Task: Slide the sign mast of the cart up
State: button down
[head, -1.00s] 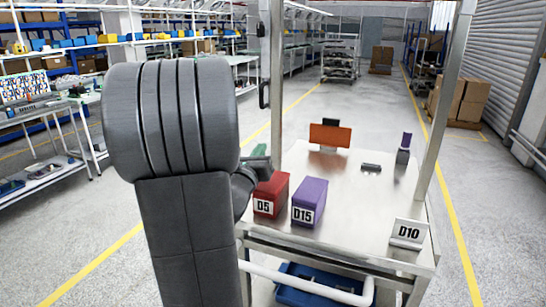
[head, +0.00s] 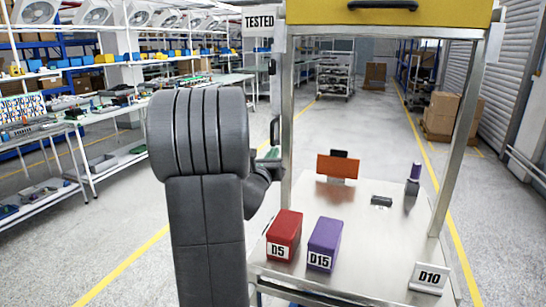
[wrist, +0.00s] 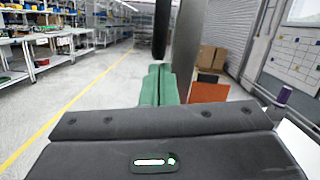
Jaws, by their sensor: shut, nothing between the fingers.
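In the wrist view a dark vertical bar (wrist: 161,30), probably this handle, stands just beyond my fingertips. My gripper (head: 269,155) has green fingers, shut and empty, just below the handle in the head view. The fingers also show in the wrist view (wrist: 158,85). I cannot tell whether they touch the handle.
The cart top (head: 385,235) carries a red D5 box (head: 284,235), a purple D15 box (head: 323,243), a D10 sign (head: 429,278) and an orange panel (head: 337,166). A yellow case (head: 390,12) is above. Shelves (head: 100,130) stand left; the floor between is clear.

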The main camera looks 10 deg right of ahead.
aim_at(274, 121)
notch_tip(274, 121, up, 10)
jog(key=shift+f+p, duration=0.2)
jog(key=shift+p, duration=0.25)
jog(key=f+b, duration=0.1)
jog(key=b, duration=0.1)
jog(key=f+b, duration=0.2)
jog(key=s+f+b, duration=0.1)
jog(key=f+b, duration=0.1)
jog(key=shift+d+f, duration=0.1)
jog(key=shift+d, duration=0.1)
jog(key=b+v, duration=0.2)
jog(key=v, duration=0.7)
jog(key=shift+s+a+r, duration=0.15)
jog(key=shift+s+r, duration=0.05)
dwell(0.4)
